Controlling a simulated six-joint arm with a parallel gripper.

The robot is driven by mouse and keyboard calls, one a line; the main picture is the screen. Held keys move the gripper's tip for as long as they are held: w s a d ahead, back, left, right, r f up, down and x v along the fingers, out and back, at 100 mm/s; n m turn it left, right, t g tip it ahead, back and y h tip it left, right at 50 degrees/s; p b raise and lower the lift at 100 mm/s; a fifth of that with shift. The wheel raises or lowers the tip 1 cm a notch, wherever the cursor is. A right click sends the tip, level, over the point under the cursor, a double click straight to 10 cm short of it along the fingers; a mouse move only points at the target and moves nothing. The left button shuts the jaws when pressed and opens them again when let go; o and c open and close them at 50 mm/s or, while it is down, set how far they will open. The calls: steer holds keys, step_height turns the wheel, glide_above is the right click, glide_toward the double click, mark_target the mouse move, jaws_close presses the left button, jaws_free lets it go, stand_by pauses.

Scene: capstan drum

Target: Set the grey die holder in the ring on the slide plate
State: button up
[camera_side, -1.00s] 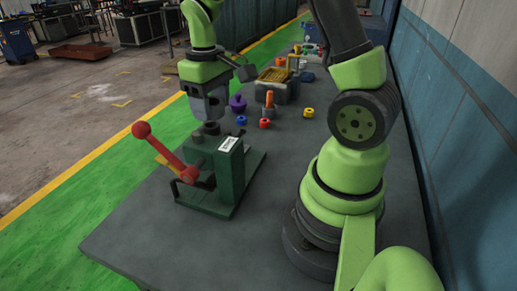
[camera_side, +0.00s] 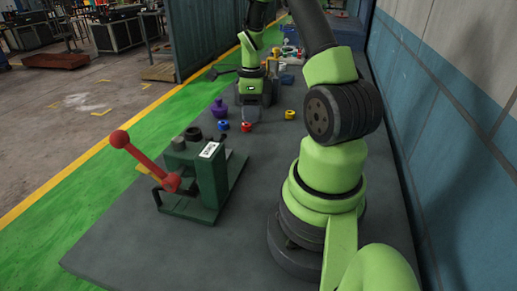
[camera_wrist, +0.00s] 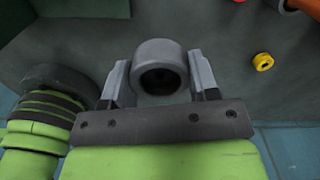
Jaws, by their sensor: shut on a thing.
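My gripper (camera_wrist: 158,62) is shut on the grey die holder (camera_wrist: 157,47), a short grey cylinder with a dark round hole, in the wrist view. One finger is on each side of it. In the side view, my gripper (camera_side: 249,112) is over the far part of the bench, beyond and right of the green press (camera_side: 208,180); the holder cannot be made out there. A dark ring (camera_side: 193,133) shows at the far side of the press, beside a grey cylinder. Which part is the slide plate is not clear from here.
The press has a red lever (camera_side: 145,158) with a ball end. A purple knob (camera_side: 219,108) and small blue (camera_side: 223,125), red (camera_side: 246,127) and yellow (camera_side: 289,114) pieces lie near my gripper. The wall bounds the right; the near bench (camera_side: 150,245) is clear.

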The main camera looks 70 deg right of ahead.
mark_target(259, 148)
steer(key=m, duration=0.1)
steer(key=s+d+m, duration=0.1)
steer(key=m, duration=0.1)
steer(key=shift+s+d+f, duration=0.15)
steer(key=shift+f, duration=0.2)
steer(key=shift+f, duration=0.1)
step_height(259, 148, down, 9)
steer(key=shift+f, duration=0.2)
steer(key=shift+f, duration=0.15)
steer(key=o, duration=1.1)
